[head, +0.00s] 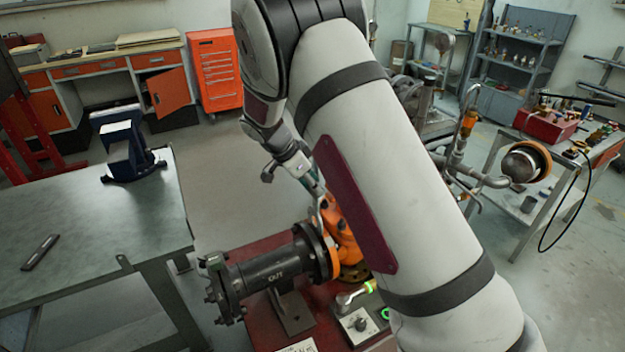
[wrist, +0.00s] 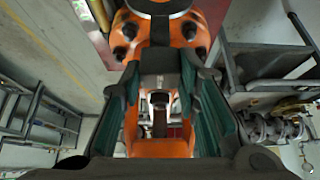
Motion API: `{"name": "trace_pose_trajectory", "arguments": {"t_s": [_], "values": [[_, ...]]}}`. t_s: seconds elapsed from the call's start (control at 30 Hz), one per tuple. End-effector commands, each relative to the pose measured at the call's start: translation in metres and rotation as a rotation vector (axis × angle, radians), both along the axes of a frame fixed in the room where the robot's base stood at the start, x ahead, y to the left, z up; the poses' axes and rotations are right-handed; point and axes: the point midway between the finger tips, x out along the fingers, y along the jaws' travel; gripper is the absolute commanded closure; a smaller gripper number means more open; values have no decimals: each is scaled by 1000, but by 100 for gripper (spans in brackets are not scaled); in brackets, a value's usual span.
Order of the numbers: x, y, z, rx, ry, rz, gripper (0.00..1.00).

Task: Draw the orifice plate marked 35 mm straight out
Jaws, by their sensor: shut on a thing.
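My gripper (head: 313,187) reaches down to the orange valve body (head: 343,232), just above the black flange (head: 313,250) of the pipe marked OUT. In the wrist view, the green-padded fingers of my gripper (wrist: 160,75) are closed in on a grey piece, which appears to be the tab of the orifice plate (wrist: 159,62). The 35 mm marking is not readable. The rest of the plate is hidden by the fingers and flange. The orange valve body also shows behind the fingers in the wrist view (wrist: 124,48).
The black pipe (head: 265,268) ends at a bolted flange on the left. A small control box (head: 358,322) with green-lit parts stands in front of the valve. A steel workbench (head: 90,225) with a vise (head: 130,150) is at left.

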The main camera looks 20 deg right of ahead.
Motion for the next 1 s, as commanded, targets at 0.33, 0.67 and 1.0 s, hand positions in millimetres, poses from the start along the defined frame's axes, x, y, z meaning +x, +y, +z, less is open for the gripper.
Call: {"name": "trace_pose_trajectory", "arguments": {"t_s": [0.33,0.67,1.0], "values": [[0,-1,-48,-2,3,0,100],[0,0,-104,-1,1,-1,100],[0,0,-106,0,-2,0,100]]}}
